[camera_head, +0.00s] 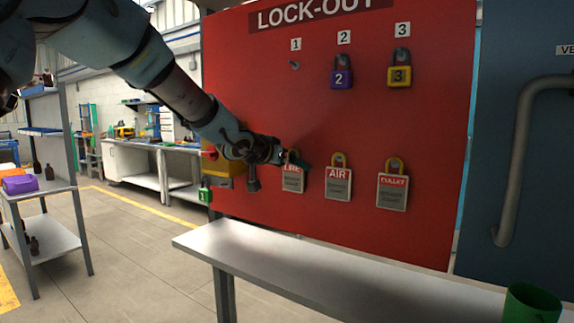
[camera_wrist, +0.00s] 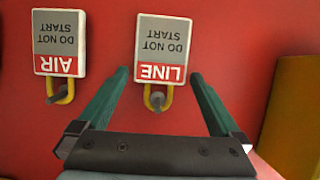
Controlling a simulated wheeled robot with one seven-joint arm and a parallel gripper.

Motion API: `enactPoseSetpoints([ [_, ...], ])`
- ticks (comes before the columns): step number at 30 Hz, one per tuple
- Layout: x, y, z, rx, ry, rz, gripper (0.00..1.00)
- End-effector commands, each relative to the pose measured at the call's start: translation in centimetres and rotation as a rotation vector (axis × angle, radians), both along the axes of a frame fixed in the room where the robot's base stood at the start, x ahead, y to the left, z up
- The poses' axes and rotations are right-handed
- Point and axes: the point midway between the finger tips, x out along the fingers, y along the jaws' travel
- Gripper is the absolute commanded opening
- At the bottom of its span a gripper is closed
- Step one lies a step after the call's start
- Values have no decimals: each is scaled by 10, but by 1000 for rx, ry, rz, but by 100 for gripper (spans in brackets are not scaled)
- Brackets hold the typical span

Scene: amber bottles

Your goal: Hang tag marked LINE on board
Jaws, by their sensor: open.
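The LINE tag (camera_head: 292,180) is a grey and white plate with a red band and a yellow loop at its top. It hangs on the red lock-out board (camera_head: 245,100), at the left of the lower row. In the wrist view the LINE tag (camera_wrist: 162,48) appears upside down, with its yellow loop between my fingers. My gripper (camera_head: 292,160) is open at the tag's top in the head view and partly covers it. In the wrist view my gripper (camera_wrist: 158,76) has one green finger on each side, apart from the tag. Contact with the board cannot be told.
The AIR tag (camera_head: 338,185) and another tag (camera_head: 392,192) hang to the right. Above, peg 1 (camera_head: 294,65) is bare; a purple padlock (camera_head: 341,78) and yellow padlock (camera_head: 400,75) hang at 2 and 3. A table (camera_head: 300,262) with a green cup (camera_head: 531,303) stands in front.

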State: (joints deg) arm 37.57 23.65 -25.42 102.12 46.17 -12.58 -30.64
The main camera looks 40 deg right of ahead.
Motion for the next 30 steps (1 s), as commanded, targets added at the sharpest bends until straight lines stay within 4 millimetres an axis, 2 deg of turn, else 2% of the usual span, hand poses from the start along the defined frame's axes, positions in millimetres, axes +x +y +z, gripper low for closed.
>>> enactPoseSetpoints([
  [2,0,0,0,0,0,0,98],
  [21,0,0,0,0,0,0,28],
  [30,0,0,5,0,0,0,28],
])
